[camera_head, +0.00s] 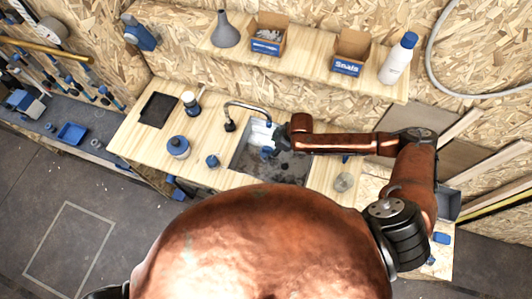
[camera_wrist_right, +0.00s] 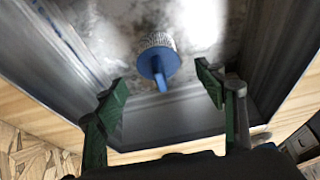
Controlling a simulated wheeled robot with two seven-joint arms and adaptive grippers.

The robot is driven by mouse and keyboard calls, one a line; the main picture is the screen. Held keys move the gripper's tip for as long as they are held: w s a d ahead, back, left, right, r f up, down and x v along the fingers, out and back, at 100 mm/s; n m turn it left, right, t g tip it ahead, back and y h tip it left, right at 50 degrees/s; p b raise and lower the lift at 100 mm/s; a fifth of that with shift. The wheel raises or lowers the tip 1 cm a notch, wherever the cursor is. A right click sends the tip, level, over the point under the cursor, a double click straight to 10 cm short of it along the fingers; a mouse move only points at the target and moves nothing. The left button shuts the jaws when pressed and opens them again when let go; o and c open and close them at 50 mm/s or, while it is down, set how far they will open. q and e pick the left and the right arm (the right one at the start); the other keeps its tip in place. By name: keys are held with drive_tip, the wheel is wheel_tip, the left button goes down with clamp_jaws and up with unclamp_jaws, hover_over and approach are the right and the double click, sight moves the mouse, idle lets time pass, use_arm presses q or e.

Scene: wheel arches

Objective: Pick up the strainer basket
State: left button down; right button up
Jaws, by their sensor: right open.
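The strainer basket (camera_wrist_right: 158,62) is in the right wrist view, a small blue piece with a pale mesh body and a blue stem pointing toward my gripper. It lies in the grey metal sink (camera_wrist_right: 190,110). My right gripper (camera_wrist_right: 162,86) is open, with one green finger on each side of the stem's line. The fingers look apart from the basket, and nothing is between them. In the head view my right arm reaches from the right over the sink (camera_head: 240,162) and partly covers it. My left gripper is not seen.
The sink walls rise around the gripper. A curved faucet (camera_head: 246,106) stands at the sink's back edge. A blue-and-white jar (camera_head: 178,147) and a small blue item (camera_head: 212,160) stand left on the wooden counter. A shelf (camera_head: 300,68) with boxes and a white bottle (camera_head: 398,60) is above.

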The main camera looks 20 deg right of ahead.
sight(267, 153)
drive_tip(key=x, duration=0.5)
drive_tip(key=shift+w+f, duration=0.1)
drive_tip(key=shift+f, duration=0.3)
drive_tip(key=shift+c, duration=0.2)
drive_tip(key=c, duration=1.3)
